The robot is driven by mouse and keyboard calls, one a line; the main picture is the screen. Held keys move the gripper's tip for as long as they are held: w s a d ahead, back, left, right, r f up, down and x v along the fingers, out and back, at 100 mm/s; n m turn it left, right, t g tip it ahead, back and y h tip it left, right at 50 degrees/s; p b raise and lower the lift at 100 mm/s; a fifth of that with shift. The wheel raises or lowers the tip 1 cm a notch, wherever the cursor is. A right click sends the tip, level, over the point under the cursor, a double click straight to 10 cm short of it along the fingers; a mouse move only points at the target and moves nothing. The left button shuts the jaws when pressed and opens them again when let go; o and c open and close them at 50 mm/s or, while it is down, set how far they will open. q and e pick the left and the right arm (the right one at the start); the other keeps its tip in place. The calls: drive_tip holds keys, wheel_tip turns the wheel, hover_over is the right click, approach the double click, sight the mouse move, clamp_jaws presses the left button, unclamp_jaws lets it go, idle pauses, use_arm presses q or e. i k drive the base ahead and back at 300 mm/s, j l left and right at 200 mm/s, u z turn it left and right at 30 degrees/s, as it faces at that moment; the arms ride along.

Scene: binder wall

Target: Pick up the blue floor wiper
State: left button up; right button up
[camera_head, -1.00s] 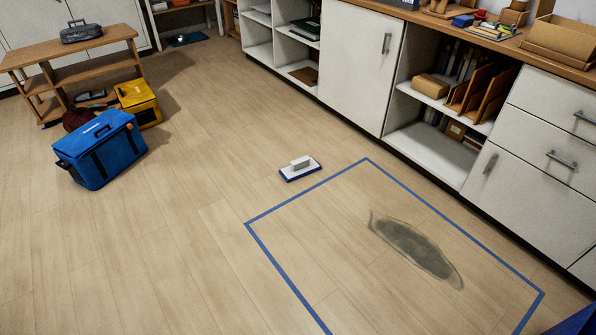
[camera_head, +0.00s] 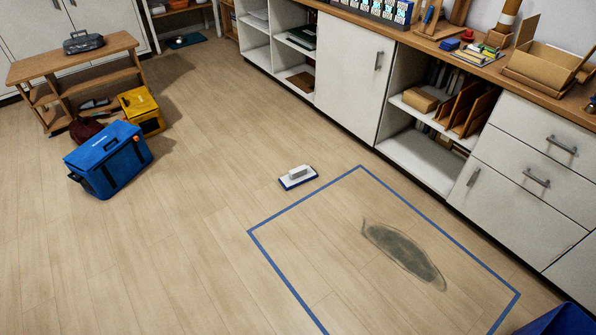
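The floor wiper (camera_head: 298,177) lies on the wooden floor near the middle of the view. It has a blue base and a white-grey block on top as a grip. It sits just outside the far left corner area of a blue taped outline, apart from the tape. Neither of my grippers shows in the head view, and nothing touches the wiper.
A blue taped rectangle (camera_head: 308,196) surrounds a dark smear (camera_head: 405,254). A blue cooler bag (camera_head: 108,160) and yellow box (camera_head: 142,111) stand left by a wooden bench (camera_head: 75,57). White cabinets (camera_head: 354,77) line the right. Something blue (camera_head: 560,322) shows at bottom right.

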sight(300, 175)
drive_tip(key=i+j, duration=0.2)
drive_tip(key=i, duration=0.25)
drive_tip(key=i+j, duration=0.2)
drive_tip(key=i, duration=0.25)
drive_tip(key=i+j, duration=0.25)
drive_tip(key=i, duration=0.15)
drive_tip(key=i+j+z, duration=0.1)
drive_tip(key=i, duration=0.35)
drive_tip(key=j, duration=0.1)
